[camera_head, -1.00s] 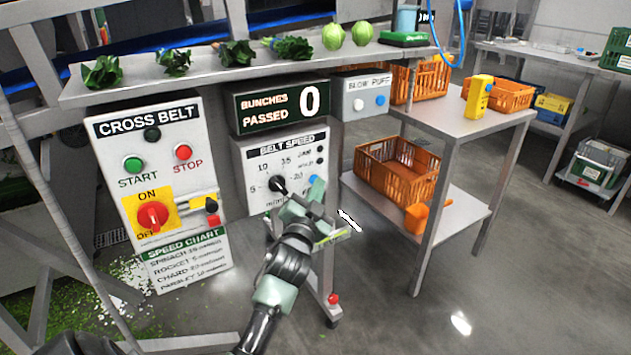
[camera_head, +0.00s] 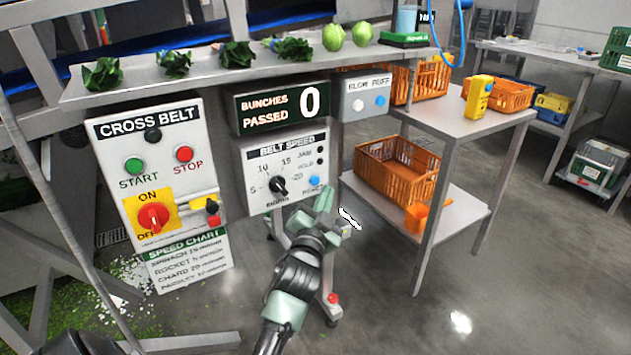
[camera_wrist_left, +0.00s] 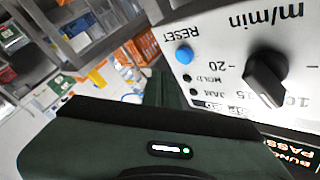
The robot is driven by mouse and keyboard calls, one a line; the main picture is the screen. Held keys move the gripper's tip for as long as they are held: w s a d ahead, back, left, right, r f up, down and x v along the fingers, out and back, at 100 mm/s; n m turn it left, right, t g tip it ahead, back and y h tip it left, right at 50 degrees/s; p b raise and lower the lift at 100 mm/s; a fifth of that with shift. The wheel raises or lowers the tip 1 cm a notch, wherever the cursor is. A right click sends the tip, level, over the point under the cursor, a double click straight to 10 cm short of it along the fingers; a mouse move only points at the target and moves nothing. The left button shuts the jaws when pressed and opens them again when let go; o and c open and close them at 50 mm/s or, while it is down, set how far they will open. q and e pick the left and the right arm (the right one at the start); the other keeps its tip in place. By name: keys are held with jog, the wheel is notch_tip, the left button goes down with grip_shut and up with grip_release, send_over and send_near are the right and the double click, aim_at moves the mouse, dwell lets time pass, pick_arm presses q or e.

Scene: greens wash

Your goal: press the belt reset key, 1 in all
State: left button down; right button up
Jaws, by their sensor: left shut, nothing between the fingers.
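The belt reset key is a round blue button (camera_head: 315,181) at the lower right of the white belt speed panel (camera_head: 262,200). It also shows in the left wrist view (camera_wrist_left: 184,55), beside the word RESET and the black speed knob (camera_wrist_left: 265,78). My left gripper (camera_head: 325,198) is shut and empty, just below the blue key in the head view. The key is in clear sight in both views, and a gap shows between it and the gripper in the wrist view. My right gripper is not in view.
The cross belt panel (camera_head: 160,165) stands to the left, with start and stop buttons and a red switch. A blow puff box (camera_head: 366,97) is above right. A steel rack (camera_head: 470,205) with orange crates stands right. Greens lie on the shelf above.

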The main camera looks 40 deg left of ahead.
pick_arm(q)
jog(key=d, duration=0.1)
jog(key=s+d, duration=0.1)
jog(key=shift+s+d, duration=0.1)
jog(key=shift+d, duration=0.3)
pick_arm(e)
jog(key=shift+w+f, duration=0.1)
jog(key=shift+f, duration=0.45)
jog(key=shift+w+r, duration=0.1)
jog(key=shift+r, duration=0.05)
